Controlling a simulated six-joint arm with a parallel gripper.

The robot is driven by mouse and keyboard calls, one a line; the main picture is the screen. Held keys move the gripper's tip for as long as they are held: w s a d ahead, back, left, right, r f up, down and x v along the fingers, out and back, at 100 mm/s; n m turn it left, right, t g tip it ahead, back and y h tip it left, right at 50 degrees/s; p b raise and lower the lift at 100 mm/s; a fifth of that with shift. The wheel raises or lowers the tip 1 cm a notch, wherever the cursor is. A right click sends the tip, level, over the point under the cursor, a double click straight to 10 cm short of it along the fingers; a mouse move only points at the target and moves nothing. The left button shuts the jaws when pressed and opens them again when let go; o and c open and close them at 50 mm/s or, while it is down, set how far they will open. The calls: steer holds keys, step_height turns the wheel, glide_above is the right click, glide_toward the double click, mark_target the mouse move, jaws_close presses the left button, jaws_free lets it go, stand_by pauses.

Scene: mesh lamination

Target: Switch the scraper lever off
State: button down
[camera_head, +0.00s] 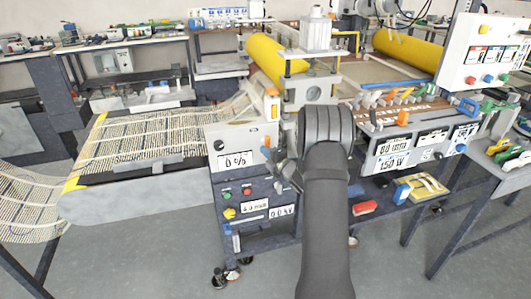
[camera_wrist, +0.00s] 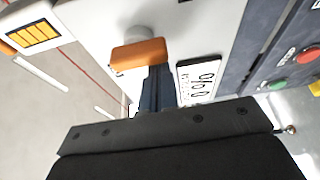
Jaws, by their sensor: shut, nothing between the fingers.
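An orange lever (camera_wrist: 138,55) on a round grey pivot sticks out from a white panel in the wrist view. It is beside a display plate (camera_wrist: 199,79) reading 0 %. My gripper (camera_wrist: 157,72) is shut and empty. Its dark fingertips are right at the orange lever's edge; I cannot tell whether they touch it. In the head view the orange lever (camera_head: 267,142) shows small at the right of the 0 % plate (camera_head: 238,159). My gripper (camera_head: 279,165) is beside it, partly hidden by my wrist.
Green and red buttons (camera_wrist: 279,84) are on the dark panel close by. An orange-ended box with a yellow grid (camera_wrist: 33,36) stands near the lever. The mesh conveyor (camera_head: 150,140) is at the left, and yellow rollers (camera_head: 280,62) are behind.

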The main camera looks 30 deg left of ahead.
steer(key=shift+w+d+f+n+h, duration=0.15)
steer(key=shift+n+h, duration=0.15)
steer(key=shift+n, duration=0.6)
steer(key=n+h, duration=0.1)
steer(key=n, duration=0.2)
steer(key=w+d+n+t+h, duration=0.1)
steer(key=n+h, duration=0.1)
steer(key=n, duration=0.1)
steer(key=w+d+n+h, duration=0.1)
steer(key=n, duration=0.3)
steer(key=shift+t+h, duration=0.3)
steer(key=shift+r, duration=0.25)
stand_by(0.9)
steer(key=s+d, duration=0.6)
steer(key=shift+s+d+f, duration=0.35)
